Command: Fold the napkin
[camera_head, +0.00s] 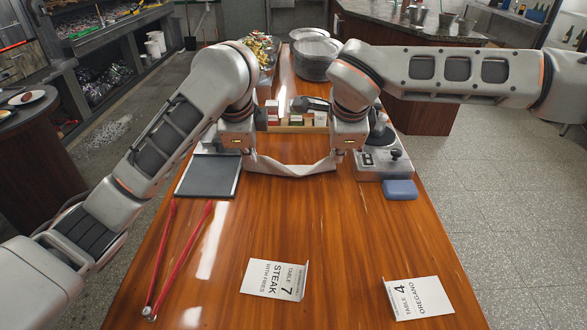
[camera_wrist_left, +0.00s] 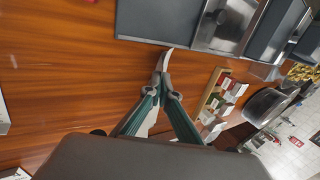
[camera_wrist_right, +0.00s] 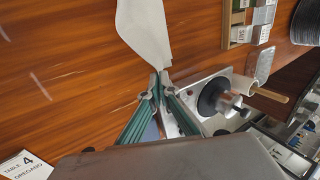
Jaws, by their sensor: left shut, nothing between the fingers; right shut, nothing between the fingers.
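The napkin (camera_head: 290,170) is a pale cloth strip spanning between my two grippers near the middle of the table. Its ends reach the fingertips of my left gripper (camera_head: 246,163) and my right gripper (camera_head: 337,163). Both grippers are shut. In the left wrist view a narrow bit of the napkin (camera_wrist_left: 167,60) shows at the left fingertips (camera_wrist_left: 160,77). In the right wrist view a wider part of the napkin (camera_wrist_right: 145,28) extends from the right fingertips (camera_wrist_right: 160,80). I cannot see cloth clearly between the fingers, nor whether it touches the table.
A dark tray (camera_head: 207,178) lies left of the napkin, with red tongs (camera_head: 180,255) nearer. A grey press-like device (camera_head: 382,160) and a blue block (camera_head: 400,189) stand at right. Cards (camera_head: 274,279) (camera_head: 418,298) lie in front. A condiment box (camera_head: 297,122) is behind.

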